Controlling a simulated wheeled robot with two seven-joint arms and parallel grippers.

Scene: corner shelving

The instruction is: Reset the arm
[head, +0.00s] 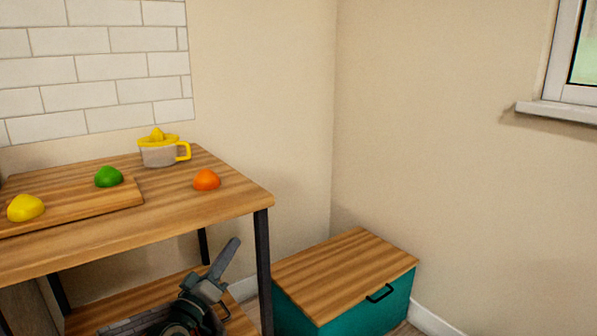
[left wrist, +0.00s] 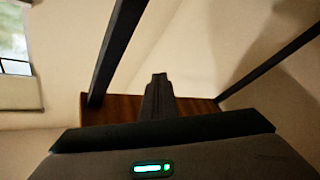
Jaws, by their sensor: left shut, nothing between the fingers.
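My left gripper (head: 229,253) is low in the head view, beside the wooden table's black front leg and over a lower wooden shelf. Its grey fingers are together and point up and to the right. It is empty. In the left wrist view the closed dark fingers (left wrist: 158,92) point away from the camera, with a strip of wood (left wrist: 190,107) behind them. My right gripper is not in view.
The wooden table (head: 210,210) holds a yellow-topped juicer (head: 158,153), an orange fruit (head: 206,180), and a board (head: 75,210) with green and yellow fruits. Black legs (head: 263,265) flank my arm. A teal chest (head: 345,285) with a wooden lid stands right.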

